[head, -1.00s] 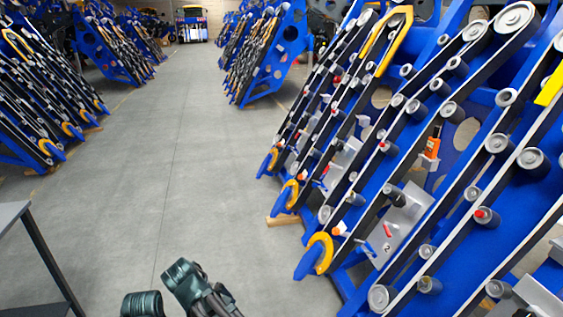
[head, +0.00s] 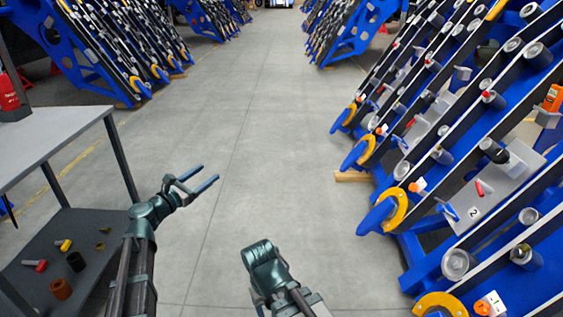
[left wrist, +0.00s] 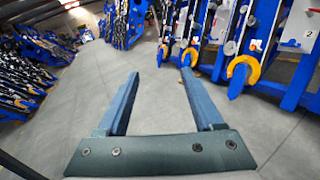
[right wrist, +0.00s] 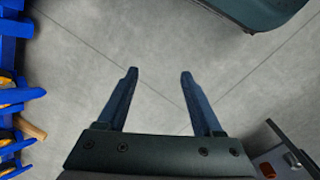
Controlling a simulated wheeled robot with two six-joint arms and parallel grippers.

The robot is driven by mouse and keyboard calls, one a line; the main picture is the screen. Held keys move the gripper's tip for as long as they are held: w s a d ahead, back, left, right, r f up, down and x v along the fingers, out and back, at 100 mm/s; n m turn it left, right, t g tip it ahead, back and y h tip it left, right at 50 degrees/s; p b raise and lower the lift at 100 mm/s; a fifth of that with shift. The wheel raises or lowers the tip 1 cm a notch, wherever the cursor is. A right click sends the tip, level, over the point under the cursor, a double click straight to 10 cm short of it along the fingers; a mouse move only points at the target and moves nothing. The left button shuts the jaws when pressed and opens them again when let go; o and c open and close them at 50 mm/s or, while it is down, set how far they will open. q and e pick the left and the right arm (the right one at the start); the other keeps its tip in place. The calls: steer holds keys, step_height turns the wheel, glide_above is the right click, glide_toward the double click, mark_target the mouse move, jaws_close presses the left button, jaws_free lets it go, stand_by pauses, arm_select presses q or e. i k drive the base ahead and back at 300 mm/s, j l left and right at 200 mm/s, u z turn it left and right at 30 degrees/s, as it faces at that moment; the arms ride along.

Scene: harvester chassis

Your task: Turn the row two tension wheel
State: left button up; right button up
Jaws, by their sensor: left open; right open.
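The row two plate (head: 505,185), a grey panel marked 2, is on the blue slanted harvester row at the right of the head view. It carries a small red lever (head: 483,188) and a dark roller (head: 494,151). I cannot tell which round part is the tension wheel. The plate also shows at the top right of the left wrist view (left wrist: 309,30). My left gripper (head: 196,182) is open and empty over bare floor, well left of the rows. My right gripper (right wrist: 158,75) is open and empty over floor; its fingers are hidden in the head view.
A grey table (head: 50,140) with a lower shelf holding small parts (head: 75,261) stands at the left. Blue row ends with yellow guards (head: 395,210) stick out at the right. A clear concrete aisle (head: 250,130) lies between.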

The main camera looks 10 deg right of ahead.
mark_target(501, 156)
steer(key=z, duration=2.25)
steer(key=i+j, duration=0.3)
steer(key=j, duration=0.2)
steer(key=i+j, duration=0.3)
steer(key=j, duration=0.15)
steer(key=i+j, duration=0.3)
steer(key=j, duration=0.2)
